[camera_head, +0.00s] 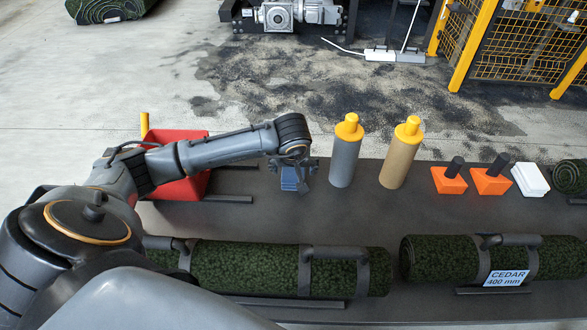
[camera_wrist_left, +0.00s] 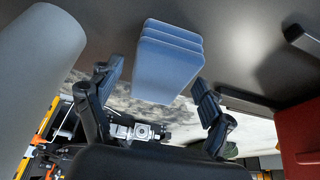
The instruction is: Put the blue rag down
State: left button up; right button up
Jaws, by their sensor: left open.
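The blue rag (camera_head: 289,180) is a folded, layered block on the dark work surface, left of the grey bottle, partly hidden under my left gripper. My left gripper (camera_head: 302,166) is directly at the rag, with its fingers spread apart. In the left wrist view the rag (camera_wrist_left: 168,62) shows between the two open fingers (camera_wrist_left: 157,85), with a visible gap on its left side. The rag appears to rest flat on the surface. My right gripper is not in view.
A grey bottle (camera_head: 345,155) and a tan bottle (camera_head: 400,158), both yellow-capped, stand close right of the rag. A red bin (camera_head: 180,188) is at left. Orange-based tools (camera_head: 449,180) and a white block (camera_head: 530,180) lie right. Turf rolls (camera_head: 250,268) lie in front.

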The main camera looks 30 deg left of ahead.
pick_arm(q)
jog(key=p+v, duration=0.1)
jog(key=v, duration=0.9)
jog(key=shift+r, duration=0.35)
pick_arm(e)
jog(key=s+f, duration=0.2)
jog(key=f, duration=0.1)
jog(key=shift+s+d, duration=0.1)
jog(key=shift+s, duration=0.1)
pick_arm(q)
jog(key=shift+s, duration=0.2)
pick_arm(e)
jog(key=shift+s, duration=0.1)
